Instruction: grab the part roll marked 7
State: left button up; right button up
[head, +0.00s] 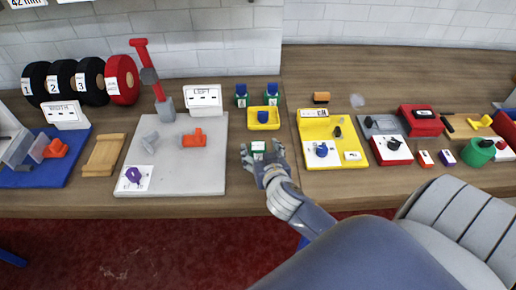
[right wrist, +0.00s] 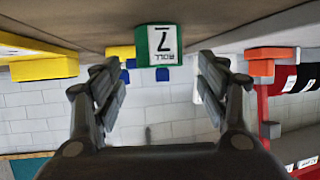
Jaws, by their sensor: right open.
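The part roll marked 7 (head: 258,147) is a small green piece with a white label, standing near the front of the wooden bench. In the right wrist view the roll (right wrist: 166,44) appears upside down, its "7" and "ROLL" readable. My right gripper (head: 262,155) is open in front of the roll, with a finger to either side of it. In the right wrist view the open gripper (right wrist: 158,68) has the roll centred between and just beyond its fingertips. It does not visibly grip the roll. My left gripper is not in view.
A yellow tray (head: 264,126) with a blue piece and two green-and-blue pieces (head: 241,98) stand behind the roll. A grey board (head: 205,178) lies to the left, a yellow board (head: 345,129) to the right. The bench's front edge is close below.

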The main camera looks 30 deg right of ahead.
jog(key=shift+x, duration=1.1)
jog(key=shift+w+f, duration=0.15)
jog(key=shift+w, duration=0.05)
jog(key=shift+s, duration=0.1)
jog(key=shift+c, duration=0.2)
jog(key=c, duration=0.9)
jog(key=shift+c, duration=1)
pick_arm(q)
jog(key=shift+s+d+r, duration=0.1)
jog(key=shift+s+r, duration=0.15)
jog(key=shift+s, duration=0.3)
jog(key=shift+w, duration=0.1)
